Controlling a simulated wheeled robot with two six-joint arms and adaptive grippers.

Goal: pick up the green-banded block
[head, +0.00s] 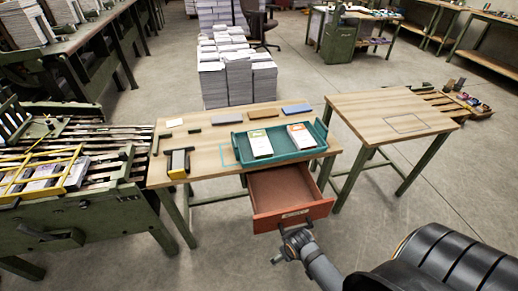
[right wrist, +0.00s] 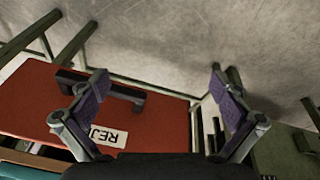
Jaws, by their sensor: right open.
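Two pale blocks lie in the teal tray (head: 236,151) on the wooden table. The left block (head: 260,145) seems to have a thin green-yellow band, too small to be sure. The right block (head: 301,137) has an orange patch. My right gripper (head: 294,241) is low in front of the open red drawer (head: 308,208), below and apart from the tray. In the right wrist view my right gripper (right wrist: 158,86) is open with nothing between its fingers. Its left finger is close to the drawer's dark handle (right wrist: 125,92); I cannot tell if they touch. My left gripper is not in view.
The pulled-out drawer looks empty and juts out below the tray; its label (right wrist: 108,136) reads "REJ", partly hidden. A yellow-and-black tool (head: 179,163) stands at the table's left. A second table (head: 385,108) at right is mostly clear. Paper stacks (head: 238,80) stand behind.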

